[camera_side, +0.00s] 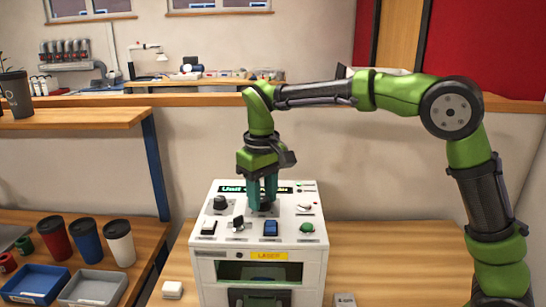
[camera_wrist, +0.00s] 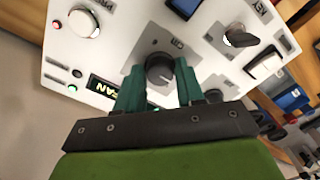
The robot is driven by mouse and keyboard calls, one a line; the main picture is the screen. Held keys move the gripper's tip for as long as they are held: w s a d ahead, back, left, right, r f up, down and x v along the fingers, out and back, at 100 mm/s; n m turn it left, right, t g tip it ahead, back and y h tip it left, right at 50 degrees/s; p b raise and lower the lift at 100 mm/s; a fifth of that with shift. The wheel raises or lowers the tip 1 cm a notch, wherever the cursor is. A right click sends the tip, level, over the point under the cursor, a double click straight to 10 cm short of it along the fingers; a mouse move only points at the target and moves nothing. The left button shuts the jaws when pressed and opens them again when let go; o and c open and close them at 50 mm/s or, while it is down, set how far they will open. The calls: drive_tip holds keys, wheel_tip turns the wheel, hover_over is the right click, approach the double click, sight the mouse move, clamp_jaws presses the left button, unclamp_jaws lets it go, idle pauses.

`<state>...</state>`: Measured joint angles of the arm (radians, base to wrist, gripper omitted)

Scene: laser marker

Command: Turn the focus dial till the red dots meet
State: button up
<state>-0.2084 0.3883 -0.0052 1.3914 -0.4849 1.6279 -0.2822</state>
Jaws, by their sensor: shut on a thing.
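The laser marker (camera_side: 203,245) is a white box with a sloped control panel on top. A round dark dial (camera_wrist: 160,70) sits on a grey plate on the panel; its label is too small to read. My gripper (camera_wrist: 158,80) is shut on this dial, with one teal finger on each side.
Cups and a blue tray (camera_side: 36,282) are at left. The table right of the box is mostly clear.

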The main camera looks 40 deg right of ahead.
sight(262, 199)
drive_tip(key=m, duration=0.4)
drive_tip(key=shift+m, duration=2.4)
drive_tip(key=o, duration=1)
drive_tip(key=shift+o, duration=0.2)
drive_tip(key=shift+r, duration=0.1)
wheel_tip(262, 199, up, 17)
